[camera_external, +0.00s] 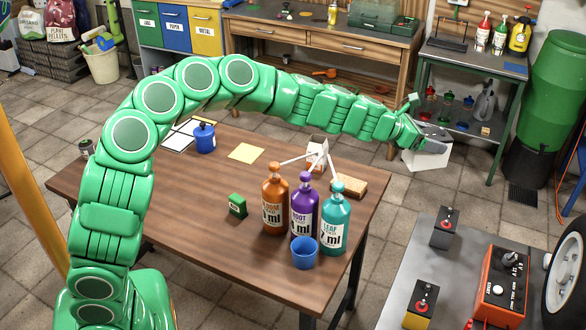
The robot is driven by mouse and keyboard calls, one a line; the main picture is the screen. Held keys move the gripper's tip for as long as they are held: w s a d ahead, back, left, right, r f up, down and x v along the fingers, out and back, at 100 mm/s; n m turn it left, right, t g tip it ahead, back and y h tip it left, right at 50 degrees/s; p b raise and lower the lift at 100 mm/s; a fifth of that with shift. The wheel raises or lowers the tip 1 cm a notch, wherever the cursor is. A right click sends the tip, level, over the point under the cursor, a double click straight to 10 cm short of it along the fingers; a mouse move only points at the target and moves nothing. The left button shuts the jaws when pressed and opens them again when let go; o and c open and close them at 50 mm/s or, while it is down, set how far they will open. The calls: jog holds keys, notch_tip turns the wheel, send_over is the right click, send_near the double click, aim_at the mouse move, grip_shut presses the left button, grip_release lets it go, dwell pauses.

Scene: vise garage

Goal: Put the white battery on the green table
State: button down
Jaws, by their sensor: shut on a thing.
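The white battery (426,157) is a white box with a dark grey top, held up in the air at the end of my outstretched arm. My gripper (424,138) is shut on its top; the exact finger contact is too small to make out. The green table (458,59) stands at the upper right, with a green frame, a dark top and a lower shelf. In the picture, the battery shows just left of and below that table's lower shelf, and it appears apart from the table.
The brown wooden table (150,205) under my arm carries several bottles, a blue cup (305,253) and small boxes. Spray bottles (484,33) stand on the green table, and its shelf holds several items. A green barrel (551,95) is on its right. A grey table (452,275) bears more batteries.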

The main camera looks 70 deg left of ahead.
jog(key=d+r+n+y, duration=0.1)
jog(key=d, duration=1.9)
jog(key=shift+w+d+r+n+y, duration=0.2)
jog(key=shift+w+r+n+y, duration=0.1)
jog(key=shift+w+y, duration=0.15)
